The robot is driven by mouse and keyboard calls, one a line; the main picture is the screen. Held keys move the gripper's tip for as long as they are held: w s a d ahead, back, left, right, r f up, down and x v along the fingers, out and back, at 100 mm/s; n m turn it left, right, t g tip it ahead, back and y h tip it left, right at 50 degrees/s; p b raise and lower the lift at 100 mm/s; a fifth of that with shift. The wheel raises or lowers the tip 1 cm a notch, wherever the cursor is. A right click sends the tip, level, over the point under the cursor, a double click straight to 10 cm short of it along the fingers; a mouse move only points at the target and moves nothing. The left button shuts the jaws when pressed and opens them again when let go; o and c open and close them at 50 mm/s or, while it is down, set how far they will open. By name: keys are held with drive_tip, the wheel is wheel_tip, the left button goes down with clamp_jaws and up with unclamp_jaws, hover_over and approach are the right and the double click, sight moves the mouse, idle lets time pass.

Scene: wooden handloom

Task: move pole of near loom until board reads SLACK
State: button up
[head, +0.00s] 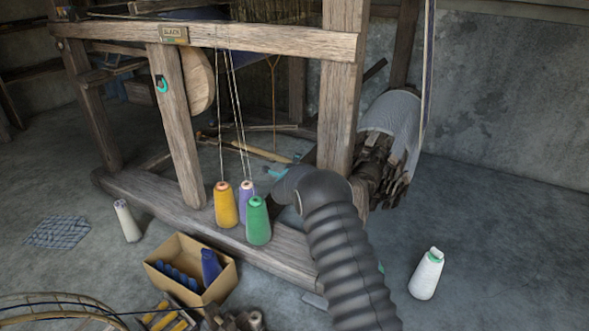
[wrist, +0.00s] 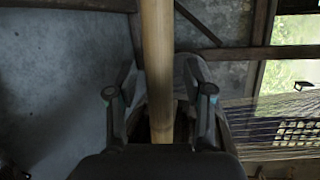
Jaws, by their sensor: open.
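The near loom (head: 230,40) is a heavy wooden frame. A small board (head: 173,35) on its top beam carries lettering that looks like SLACK, though it is tiny. A pale yellow bamboo pole (head: 250,150) runs low inside the frame. In the wrist view the pole (wrist: 158,60) runs vertically between the fingers of my gripper (wrist: 160,98). The gripper is open, with a gap on each side of the pole. In the head view my own arm hides most of the gripper, and the pole's near end is hidden.
Yellow (head: 226,206), purple (head: 246,203) and green (head: 258,222) thread cones stand by the loom's lower beam. A cardboard box (head: 222,287) holds blue yarn. The right-hand floor is mostly clear.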

drive_tip(key=v, duration=1.1)
drive_tip(key=shift+s, duration=0.4)
